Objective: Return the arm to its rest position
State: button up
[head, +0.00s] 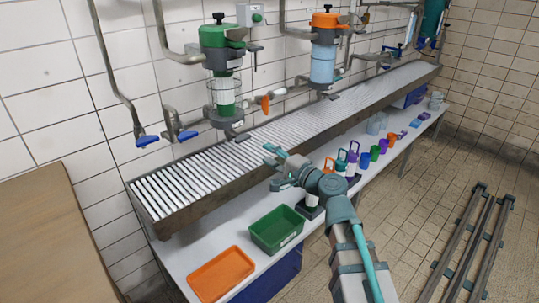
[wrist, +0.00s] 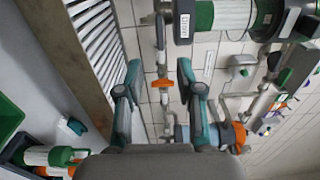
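My gripper (head: 272,166) is in the middle of the head view, in front of the slatted roller bench and above the white lower shelf. It points to the left, toward the wall. In the wrist view my gripper (wrist: 159,70) has its two teal fingers spread apart, with nothing between them. My arm runs from the gripper down to the lower right in the head view. The rest position itself is not marked in either view.
The slatted bench (head: 225,160) runs along the tiled wall. A green canister (head: 221,45) and an orange-topped canister (head: 325,50) hang above it. A green tray (head: 277,229), an orange tray (head: 221,274) and several mugs stand on the shelf (head: 180,262). Rails (head: 470,245) lie right.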

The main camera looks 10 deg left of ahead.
jog(key=s+d+f+n+g+h, duration=0.2)
jog(key=s+f+n+g+h, duration=0.15)
jog(key=f, duration=0.85)
jog(key=s+d+f+n+g+h, duration=0.2)
jog(key=s+f+n+g, duration=0.15)
jog(key=f, duration=0.85)
jog(key=s+d+f+g+h, duration=0.25)
jog(key=s+d+f, duration=0.35)
jog(key=f, duration=0.4)
jog(key=s+d+f+g+h, duration=0.25)
jog(key=s+d+f, duration=0.4)
jog(key=f, duration=0.35)
jog(key=s+d+f+g+h, duration=0.2)
jog(key=s+d+f, duration=0.35)
jog(key=s, duration=0.45)
jog(key=s+d+f+g+h, duration=0.1)
jog(key=s+d+f+g, duration=0.2)
jog(key=s+d+f, duration=0.45)
jog(key=s+d+f+g+h, duration=0.2)
jog(key=s+d, duration=0.2)
jog(key=s, duration=0.7)
jog(key=w+r+t+p, duration=0.2)
jog(key=w+r+p, duration=0.1)
jog(key=r+p, duration=1.2)
jog(key=p, duration=0.4)
jog(key=shift+w+r+p, duration=0.15)
jog(key=shift+w+p, duration=0.2)
jog(key=shift+w, duration=0.05)
